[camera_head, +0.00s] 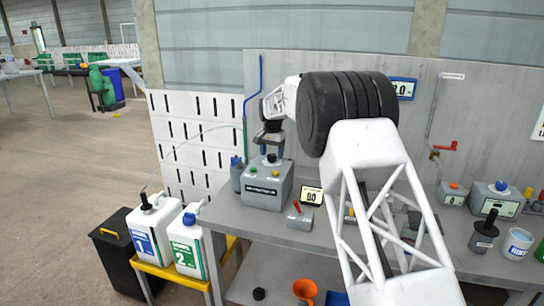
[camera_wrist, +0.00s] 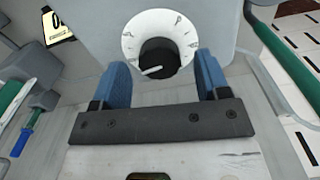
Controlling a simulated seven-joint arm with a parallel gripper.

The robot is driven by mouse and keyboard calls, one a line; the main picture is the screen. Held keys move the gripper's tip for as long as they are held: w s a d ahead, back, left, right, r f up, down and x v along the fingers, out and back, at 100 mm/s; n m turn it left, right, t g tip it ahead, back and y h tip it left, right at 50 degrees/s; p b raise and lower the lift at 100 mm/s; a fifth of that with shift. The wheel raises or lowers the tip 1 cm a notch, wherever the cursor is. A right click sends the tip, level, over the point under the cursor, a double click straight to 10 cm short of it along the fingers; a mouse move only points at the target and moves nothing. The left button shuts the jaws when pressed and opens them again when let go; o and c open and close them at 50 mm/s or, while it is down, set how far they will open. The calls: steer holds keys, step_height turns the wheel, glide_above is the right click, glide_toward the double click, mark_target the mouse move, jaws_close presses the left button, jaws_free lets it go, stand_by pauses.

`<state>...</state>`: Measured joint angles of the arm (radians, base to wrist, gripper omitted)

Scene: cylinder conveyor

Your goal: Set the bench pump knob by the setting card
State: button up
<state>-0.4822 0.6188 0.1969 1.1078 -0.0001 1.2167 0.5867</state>
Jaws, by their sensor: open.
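The pump (camera_head: 262,190), a grey box, stands on the bench at the left end. Its black knob (camera_wrist: 159,56) shows in the wrist view inside a white round dial (camera_wrist: 136,33). The knob's white pointer line points to the lower left in that view; the dial marks are too small to read surely. My gripper (camera_wrist: 162,66) is open, with its blue fingers on either side of the knob; I cannot tell whether they touch it. In the head view my gripper (camera_head: 270,138) is above the pump. The setting card (camera_head: 311,195) stands right of the pump and seems to read 60 or 80.
A grey block with a red lever (camera_head: 299,217) sits in front of the card. A blue-capped bottle (camera_head: 237,174) stands close left of the pump. White canisters (camera_head: 186,246) stand on a yellow-edged stand at the left. My arm hides the middle of the bench.

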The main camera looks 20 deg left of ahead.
mark_target(273, 155)
steer(key=shift+r, duration=3.05)
steer(key=shift+s+d+r, duration=0.1)
steer(key=shift+d+r, duration=0.05)
steer(key=shift+d, duration=0.05)
steer(key=s+d+r, duration=0.4)
steer(key=s+d, duration=0.2)
steer(key=d, duration=0.2)
steer(key=s+d+r+t, duration=0.1)
steer(key=s+d+r, duration=0.45)
steer(key=d, duration=0.35)
steer(key=s+d+r, duration=0.4)
steer(key=s+d, duration=0.2)
steer(key=d, duration=0.2)
steer(key=s+d, duration=0.7)
steer(key=s, duration=0.3)
steer(key=s+d, duration=0.8)
steer(key=s, duration=0.2)
steer(key=s+d+f, duration=0.3)
steer(key=s, duration=0.6)
steer(key=s+d+f+t, duration=0.1)
steer(key=s+d+f, duration=0.2)
steer(key=s, duration=0.7)
steer(key=s+d+f+n, duration=0.1)
steer(key=s+d+f, duration=0.3)
steer(key=s, duration=0.5)
steer(key=shift+s+f+t, duration=0.2)
steer(key=shift+f+t, duration=0.1)
steer(key=shift+f, duration=0.1)
